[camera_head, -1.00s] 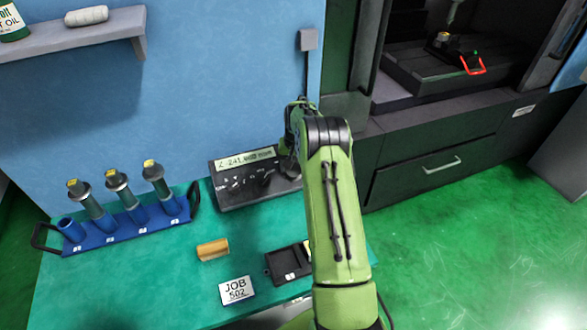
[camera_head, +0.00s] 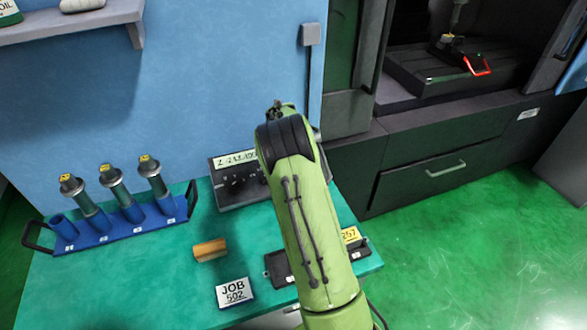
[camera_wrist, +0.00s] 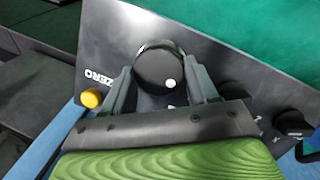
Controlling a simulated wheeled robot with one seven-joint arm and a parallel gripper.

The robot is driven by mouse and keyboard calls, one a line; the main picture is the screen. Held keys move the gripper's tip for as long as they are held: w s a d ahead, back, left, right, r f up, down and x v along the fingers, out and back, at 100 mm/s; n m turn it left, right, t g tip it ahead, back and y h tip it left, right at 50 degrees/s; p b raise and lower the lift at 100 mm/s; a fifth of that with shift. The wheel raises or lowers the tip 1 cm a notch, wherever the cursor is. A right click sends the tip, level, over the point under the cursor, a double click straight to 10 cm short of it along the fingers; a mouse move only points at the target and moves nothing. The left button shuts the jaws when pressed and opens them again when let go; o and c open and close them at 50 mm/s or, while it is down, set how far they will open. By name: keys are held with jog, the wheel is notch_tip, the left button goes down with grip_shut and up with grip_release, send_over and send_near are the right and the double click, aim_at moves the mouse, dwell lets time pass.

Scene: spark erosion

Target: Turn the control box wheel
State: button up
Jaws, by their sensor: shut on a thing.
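The control box (camera_head: 226,188) is a dark grey panel at the back of the green table, partly hidden behind my arm in the head view. Its display shows a reading starting with Z. In the wrist view the control box wheel (camera_wrist: 158,69) is a round black knob with a white dot at its lower right. My gripper (camera_wrist: 162,85) has one finger on each side of the wheel and is shut on it. The word ZERO and a yellow button (camera_wrist: 91,98) lie to the left of the wheel. In the head view the wheel and gripper are hidden by my arm.
A blue rack (camera_head: 125,227) with several cylindrical holders stands at the table's left. The machine (camera_head: 440,140) stands at right.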

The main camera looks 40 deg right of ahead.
jog(key=n+b, duration=0.1)
jog(key=n, duration=0.2)
jog(key=shift+a+f+t+h+b, duration=0.1)
jog(key=shift+f+t+h+b, duration=0.05)
jog(key=shift+t+h+b, duration=0.2)
jog(key=shift+s+n+t+h+b, duration=0.15)
jog(key=shift+n+t+h+b, duration=0.3)
jog(key=shift+n, duration=1.15)
jog(key=o, duration=1)
jog(key=shift+o, duration=0.2)
jog(key=p+v, duration=0.1)
jog(key=v, duration=1.5)
jog(key=shift+p, duration=0.4)
